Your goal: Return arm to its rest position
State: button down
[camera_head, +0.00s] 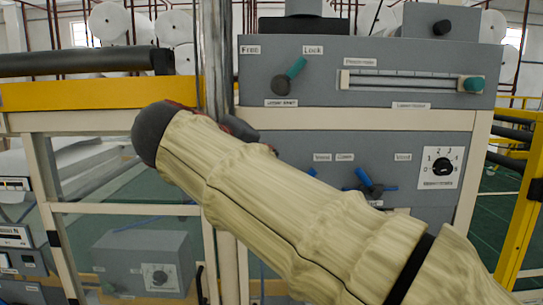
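My arm, in a wrinkled cream cover, reaches from the lower right of the head view up to the left, across the front of a grey control panel. A dark rounded part of my arm shows at its upper left end. I see no gripper fingers, so whether my gripper is open or shut does not show. The arm hides part of the lower panel (290,145).
The upper panel (300,100) has a green-tipped lever (290,75) between Free and Lock labels, and a slider (410,82). A blue-handled valve (370,186) and a dial (441,167) sit lower. A metal post (215,60) and yellow rail (80,95) stand left; white rolls (108,22) lie behind.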

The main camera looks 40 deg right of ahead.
jog(key=shift+d, duration=0.1)
dwell(0.3)
jog(key=a+f+n+y, duration=0.2)
jog(key=a+f+y, duration=0.15)
jog(key=f, duration=0.65)
jog(key=a+f+n+y, duration=0.25)
jog(key=a+f, duration=0.25)
jog(key=f, duration=0.5)
jog(key=s+a+f+m+y+b, duration=0.2)
jog(key=s+a+f+y, duration=0.1)
jog(key=s+f, duration=0.6)
jog(key=s+a+f+m+y+b, duration=0.1)
jog(key=s+a+f+m+y, duration=0.1)
jog(key=s+f, duration=0.7)
notch_tip(320, 180, down, 4)
jog(key=shift+s+a+r+g+y+b, duration=0.1)
jog(key=shift+s+a+g+y+b, duration=0.3)
jog(key=shift+a+y, duration=0.55)
jog(key=shift+a, duration=0.15)
